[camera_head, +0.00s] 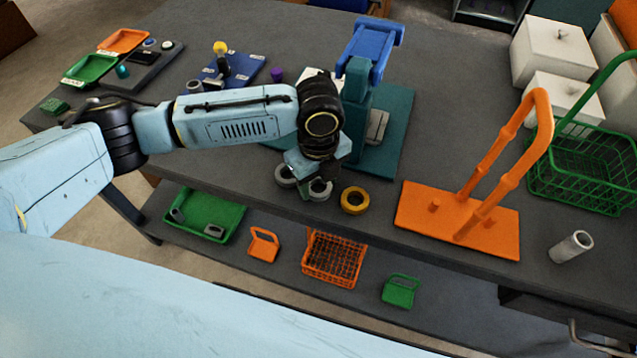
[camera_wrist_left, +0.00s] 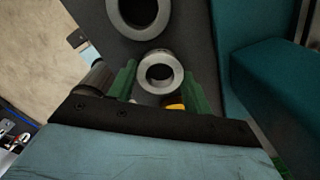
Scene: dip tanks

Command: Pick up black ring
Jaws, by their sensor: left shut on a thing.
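My left gripper (camera_head: 318,192) reaches down at the front edge of the bench, shut on a small grey ring (camera_head: 320,188). In the left wrist view the grey ring (camera_wrist_left: 160,72) sits between the green fingers, its hole facing the camera. A second grey ring (camera_head: 285,175) lies just left of the gripper; a larger-looking grey ring (camera_wrist_left: 138,15) shows beyond the fingers in the wrist view. A yellow ring (camera_head: 354,200) lies to the right of the gripper. No ring clearly looks black. My right gripper is out of view.
A teal press-like stand (camera_head: 395,140) with a blue top (camera_head: 370,45) rises right behind the gripper. An orange plate with a tall handle (camera_head: 480,215) stands to the right, near a green wire basket (camera_head: 590,165). A lower shelf holds a green tray (camera_head: 205,215).

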